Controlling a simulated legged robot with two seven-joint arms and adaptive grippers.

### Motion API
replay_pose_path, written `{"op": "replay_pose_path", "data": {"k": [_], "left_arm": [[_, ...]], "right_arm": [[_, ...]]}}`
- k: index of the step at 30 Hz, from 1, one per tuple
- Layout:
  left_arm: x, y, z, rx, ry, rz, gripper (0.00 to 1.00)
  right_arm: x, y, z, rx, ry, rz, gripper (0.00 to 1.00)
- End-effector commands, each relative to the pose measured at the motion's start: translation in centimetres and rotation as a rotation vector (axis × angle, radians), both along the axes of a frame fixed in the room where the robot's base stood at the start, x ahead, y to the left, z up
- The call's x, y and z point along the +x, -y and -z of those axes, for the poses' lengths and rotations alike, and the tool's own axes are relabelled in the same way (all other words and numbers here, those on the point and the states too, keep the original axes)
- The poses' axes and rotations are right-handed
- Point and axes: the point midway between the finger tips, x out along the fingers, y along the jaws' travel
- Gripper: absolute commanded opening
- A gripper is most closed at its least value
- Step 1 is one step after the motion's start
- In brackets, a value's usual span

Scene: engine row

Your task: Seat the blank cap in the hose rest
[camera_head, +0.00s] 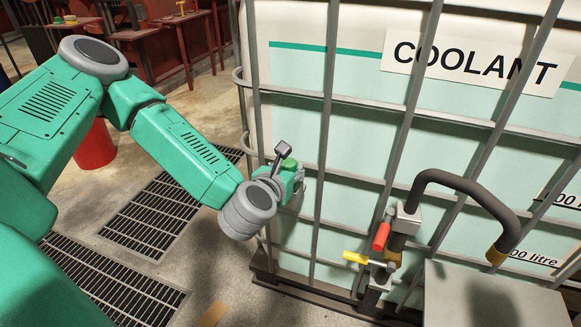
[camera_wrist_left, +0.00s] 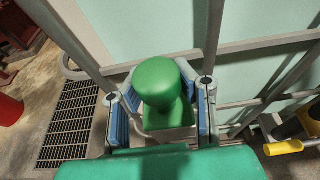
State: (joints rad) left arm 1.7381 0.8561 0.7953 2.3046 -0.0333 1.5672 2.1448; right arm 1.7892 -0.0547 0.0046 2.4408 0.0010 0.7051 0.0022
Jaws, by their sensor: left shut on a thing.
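The block sits between the blue-lined fingers (camera_wrist_left: 158,118) in the left wrist view. In the head view only a little of the green cap (camera_head: 290,163) shows above the fingers. The gripper is in front of the tank cage's left part, left of the valve. A dark curved hose (camera_head: 462,182) with a brass end arches at the right near a grey block (camera_head: 407,219). I cannot tell which part is the hose rest. My right gripper is not in view.
The coolant tank (camera_head: 360,145) stands behind grey cage bars (camera_head: 325,110). A valve with a yellow handle (camera_head: 356,258) and a red grip (camera_head: 381,237) juts out low. A grey box (camera_head: 490,300) is at the lower right. Floor grates (camera_head: 160,220) and a red bucket (camera_head: 95,148) lie left.

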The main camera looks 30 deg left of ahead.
Motion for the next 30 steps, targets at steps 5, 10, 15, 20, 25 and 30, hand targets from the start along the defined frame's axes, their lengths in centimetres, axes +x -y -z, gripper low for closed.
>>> {"op": "replay_pose_path", "data": {"k": [5, 10, 15, 20, 25, 30], "left_arm": [[-0.2, 0.3, -0.1, -0.004, -0.002, 0.006, 0.48], [0.0, 0.2, -0.1, -0.003, 0.000, 0.005, 0.48], [0.1, 0.2, -0.7, -0.004, 0.002, 0.005, 0.48], [0.1, 0.1, -3.3, -0.006, 0.006, 0.003, 0.48], [0.1, 0.1, -6.7, -0.006, 0.006, 0.004, 0.48], [0.1, 0.2, -9.1, -0.004, 0.002, 0.005, 0.48]], "right_arm": [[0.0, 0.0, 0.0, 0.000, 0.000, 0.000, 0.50], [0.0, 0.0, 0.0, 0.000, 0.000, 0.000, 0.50], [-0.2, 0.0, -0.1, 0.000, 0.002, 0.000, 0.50], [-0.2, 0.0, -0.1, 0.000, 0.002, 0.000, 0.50], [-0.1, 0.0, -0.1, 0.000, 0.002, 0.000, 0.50], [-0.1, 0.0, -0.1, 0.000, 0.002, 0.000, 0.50]]}}
